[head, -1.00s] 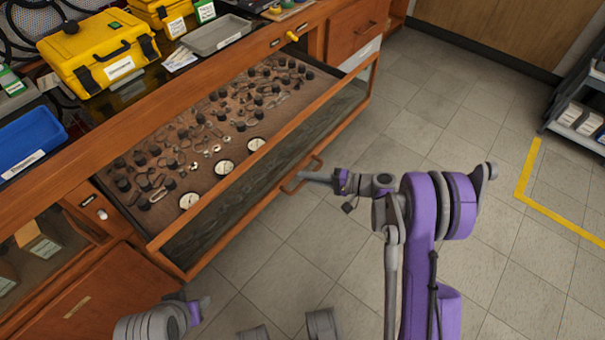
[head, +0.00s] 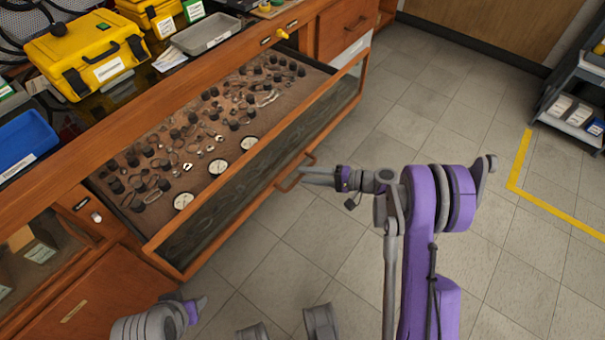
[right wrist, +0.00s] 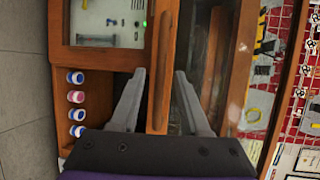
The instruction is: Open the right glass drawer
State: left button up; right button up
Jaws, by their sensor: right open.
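The right glass drawer (head: 262,150) is pulled out from the bench, with its glass front and wooden frame facing the floor. Inside lie several dark knobs, small metal parts and white dial gauges (head: 220,167). Its wooden handle (head: 290,184) is on the front. My right gripper (head: 305,175) is open right at the handle, with fingers apart. In the right wrist view, a wooden bar (right wrist: 164,72) shows between the open fingers (right wrist: 160,75); contact cannot be told. My left gripper (head: 200,304) is low at the left, away from the drawer, its fingers unclear.
A yellow case (head: 88,52), a blue bin (head: 25,140) and a grey tray (head: 205,35) stand on the bench top. A dark shelf cart (head: 575,110) stands at the far right behind a yellow floor line (head: 520,165). The tiled floor between is clear.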

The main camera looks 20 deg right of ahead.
pick_arm(q)
jog(key=shift+s+r+p, duration=0.1)
jog(key=shift+r+p, duration=0.35)
jog(key=shift+r, duration=0.2)
pick_arm(e)
jog(key=v, duration=0.8)
jog(key=shift+d, duration=0.25)
jog(key=shift+s+r, duration=0.1)
jog(key=shift+s, duration=0.05)
jog(key=s+a+r+n+g+h, duration=0.2)
jog(key=s+a+r+g+h, duration=0.25)
jog(key=s+a+h, duration=0.35)
jog(key=s+r+n+h, duration=0.3)
jog(key=s+n+h, duration=0.25)
jog(key=s, duration=1.05)
pick_arm(q)
notch_tip(320, 180, up, 23)
jog(key=w+t+p, duration=0.1)
jog(key=p, duration=1.9)
jog(key=shift+w, duration=0.25)
pick_arm(e)
notch_tip(320, 180, up, 22)
jog(key=w+t, duration=0.1)
jog(key=shift+d+r+t, duration=0.15)
jog(key=shift+d+t, duration=0.2)
jog(key=shift+d, duration=0.1)
